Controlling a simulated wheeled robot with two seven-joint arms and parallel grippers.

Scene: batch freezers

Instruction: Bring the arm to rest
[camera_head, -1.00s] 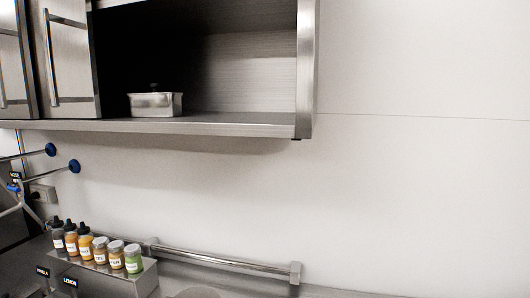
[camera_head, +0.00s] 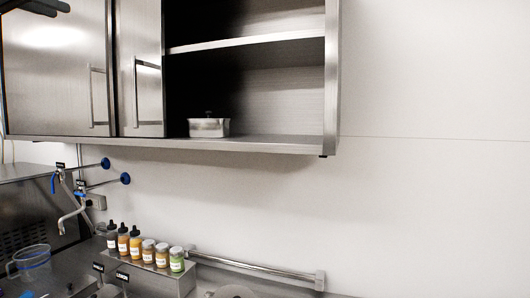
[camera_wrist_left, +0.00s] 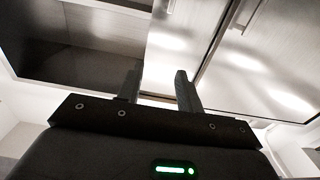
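My left gripper (camera_head: 58,6) shows as a dark shape at the top left corner of the head view, in front of the closed cabinet doors. In the left wrist view its two fingers (camera_wrist_left: 158,86) stand apart with nothing between them. The steel wall cabinet (camera_wrist_left: 180,40) fills the space beyond them. A lidded metal container (camera_head: 209,127) stands upright on the lower shelf of the open cabinet section, well away from the gripper. My right gripper is in neither view.
The wall cabinet (camera_head: 245,146) has an open section at its right. Below are several labelled bottles and jars on a steel stand (camera_head: 155,275), blue-knobbed taps (camera_head: 105,163), a clear jug (camera_head: 30,262) and a wall rail (camera_head: 255,266). The wall at right is bare.

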